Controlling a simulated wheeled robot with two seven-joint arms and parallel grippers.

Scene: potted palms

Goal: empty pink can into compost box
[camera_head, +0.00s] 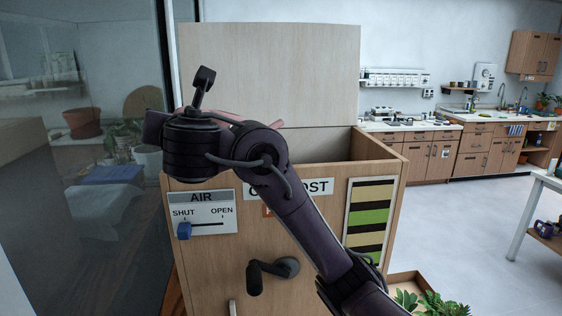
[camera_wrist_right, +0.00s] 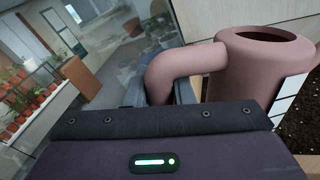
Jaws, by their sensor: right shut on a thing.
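The pink can (camera_wrist_right: 262,75) fills the right of the right wrist view, with a round dark mouth, a thick bent handle and a white marked strip. My right gripper (camera_wrist_right: 172,93) is shut on its handle. In the head view my right arm reaches from the lower right over the front of the compost box (camera_head: 215,262) and hides most of the can; only slivers of pink (camera_head: 277,124) show. The box's lid (camera_head: 270,75) stands open. Dark soil (camera_wrist_right: 308,115) shows beside the can in the wrist view. The can's contents are not visible. My left gripper is out of view.
The box front carries an AIR slider (camera_head: 184,231) at SHUT, a dark crank (camera_head: 272,274) and a striped panel (camera_head: 369,217). A glass wall (camera_head: 80,200) stands close on the left. Leafy plants (camera_head: 432,303) stand low at right. Open floor (camera_head: 460,235) lies beyond.

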